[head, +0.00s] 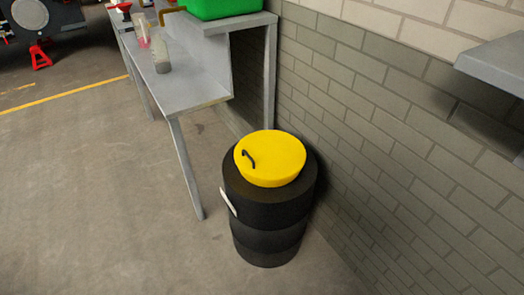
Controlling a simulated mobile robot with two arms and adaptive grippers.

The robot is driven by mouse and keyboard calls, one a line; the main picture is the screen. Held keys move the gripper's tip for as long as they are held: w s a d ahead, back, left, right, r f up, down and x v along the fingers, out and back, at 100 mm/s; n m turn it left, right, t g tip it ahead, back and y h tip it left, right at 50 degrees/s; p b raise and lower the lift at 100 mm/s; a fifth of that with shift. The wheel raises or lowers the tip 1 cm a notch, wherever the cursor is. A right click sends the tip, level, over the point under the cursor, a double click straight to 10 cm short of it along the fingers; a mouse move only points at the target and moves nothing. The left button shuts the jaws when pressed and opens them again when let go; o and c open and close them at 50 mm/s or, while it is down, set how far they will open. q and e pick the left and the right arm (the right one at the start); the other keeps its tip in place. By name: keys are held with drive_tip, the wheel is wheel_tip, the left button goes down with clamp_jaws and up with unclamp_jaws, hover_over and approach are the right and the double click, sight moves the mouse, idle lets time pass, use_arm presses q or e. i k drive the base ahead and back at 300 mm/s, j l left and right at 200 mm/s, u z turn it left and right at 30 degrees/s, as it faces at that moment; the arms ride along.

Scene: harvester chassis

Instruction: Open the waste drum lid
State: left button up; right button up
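The waste drum (268,215) is a black, ribbed barrel standing upright on the floor against the brick wall, near the middle of the head view. Its round yellow lid (275,158) lies on top and looks shut. A small dark handle (248,158) sits on the left side of the lid. A white label or plate (229,201) shows on the drum's left side. Neither of my grippers shows in this view.
A grey metal workbench (195,95) stands behind and left of the drum, with bottles (161,55) and a green bin (222,8) on it. A grey shelf (495,65) juts in at upper right. A red jack stand (40,57) is far left. Floor left of the drum is clear.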

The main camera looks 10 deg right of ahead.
sight(266, 156)
drive_tip(key=i+j+z, duration=0.1)
drive_tip(key=z, duration=0.3)
drive_tip(key=i+j+z, duration=0.15)
drive_tip(key=z, duration=0.3)
drive_tip(key=i+j+z, duration=0.1)
drive_tip(key=j+z, duration=0.15)
drive_tip(key=z, duration=0.15)
drive_tip(key=j+z, duration=0.25)
drive_tip(key=z, duration=0.15)
drive_tip(key=i, duration=0.05)
